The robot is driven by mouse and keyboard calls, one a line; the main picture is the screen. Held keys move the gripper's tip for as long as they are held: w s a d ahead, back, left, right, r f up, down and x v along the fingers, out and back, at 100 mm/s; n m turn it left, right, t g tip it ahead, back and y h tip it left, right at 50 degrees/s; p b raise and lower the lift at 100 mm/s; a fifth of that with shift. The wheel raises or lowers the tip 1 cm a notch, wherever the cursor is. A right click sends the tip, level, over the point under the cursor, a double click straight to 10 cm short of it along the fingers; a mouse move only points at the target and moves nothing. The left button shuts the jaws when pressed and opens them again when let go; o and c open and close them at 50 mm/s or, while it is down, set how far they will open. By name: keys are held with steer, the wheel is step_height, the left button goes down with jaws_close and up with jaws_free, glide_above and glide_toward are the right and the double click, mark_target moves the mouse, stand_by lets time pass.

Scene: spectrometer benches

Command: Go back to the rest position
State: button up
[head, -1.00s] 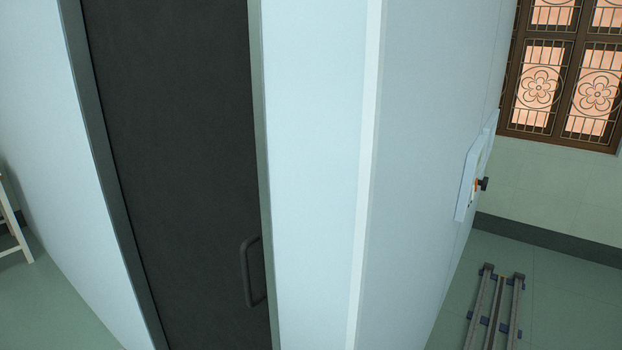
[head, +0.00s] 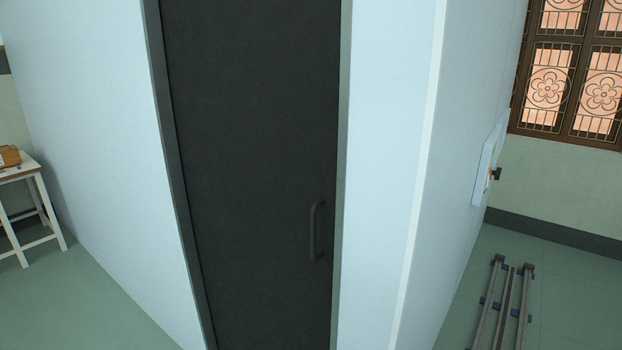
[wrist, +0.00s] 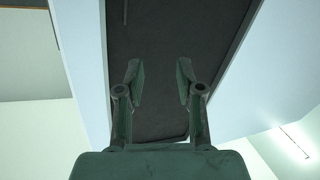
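My gripper (wrist: 159,82) shows in the wrist view with its two fingers apart and nothing between them. Behind the fingers is a dark door (wrist: 165,40) set in a pale blue wall. The same dark door (head: 250,150) stands upright and closed in the middle of the head view, with a dark bar handle (head: 316,231) on its right side. My gripper does not show in the head view. The distance between the fingers and the door is hard to tell.
A floor rail (head: 505,305) lies at the lower right. A pale panel with a dark knob (head: 496,174) is on the enclosure's right wall (head: 465,130). A white-legged table (head: 30,200) with a brown box (head: 9,156) stands at the left. Green floor is clear at lower left.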

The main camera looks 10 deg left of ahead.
steer(key=w+a+f+n+g+y+p, duration=0.1)
steer(key=w+a+f+n+g, duration=0.3)
steer(key=f, duration=0.6)
steer(key=w+f+n+g+y, duration=0.1)
steer(key=f+n+y, duration=0.1)
steer(key=f+n, duration=0.5)
steer(key=w+d+f+g+h+p, duration=0.1)
steer(key=w+d+f+g, duration=0.2)
steer(key=f, duration=0.5)
steer(key=w+d+f+g+h+p, duration=0.15)
steer(key=w+d+f, duration=0.3)
steer(key=f, duration=0.45)
steer(key=w+d+f+g+h, duration=0.1)
steer(key=w+d+f+g, duration=0.1)
steer(key=d+f, duration=0.45)
steer(key=s+d+f+m+g+p, duration=0.15)
steer(key=d+f+m+g, duration=0.4)
steer(key=d+f, duration=1.1)
steer(key=s+d+f+m+g+y+p, duration=0.1)
steer(key=s+d+f+m+g+p, duration=0.1)
steer(key=s+d, duration=0.5)
steer(key=s+d+f+m+g+y+p, duration=0.2)
steer(key=s+d+f+m+g, duration=0.2)
steer(key=s+d, duration=0.3)
steer(key=d, duration=0.5)
steer(key=shift+g, duration=0.4)
